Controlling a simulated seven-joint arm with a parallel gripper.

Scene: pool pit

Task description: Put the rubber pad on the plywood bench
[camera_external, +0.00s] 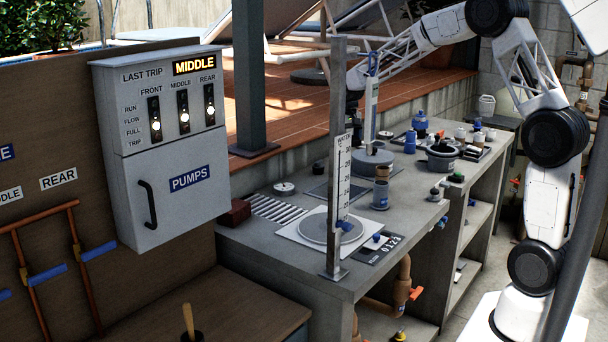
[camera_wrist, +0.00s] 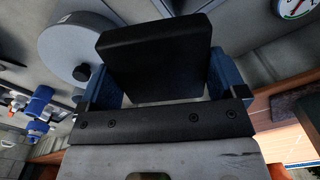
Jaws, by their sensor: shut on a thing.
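The rubber pad (camera_wrist: 152,52) is a thick black square block in the wrist view. My gripper (camera_wrist: 163,80) is shut on it, with a blue finger at each side. In the external view my arm reaches from the right across the back of the grey counter. Its end is small there and partly behind a metal post, so the pad cannot be made out. The plywood bench (camera_external: 240,300) is the brown surface at the lower left, below the pump cabinet.
A wooden-handled plunger (camera_external: 188,322) stands at the bench's front. The pump cabinet (camera_external: 165,150) hangs above it. The metal post (camera_external: 336,170) rises from the grey counter (camera_external: 260,245), which carries a round plate (camera_external: 318,230) and several pots. The bench's right part looks clear.

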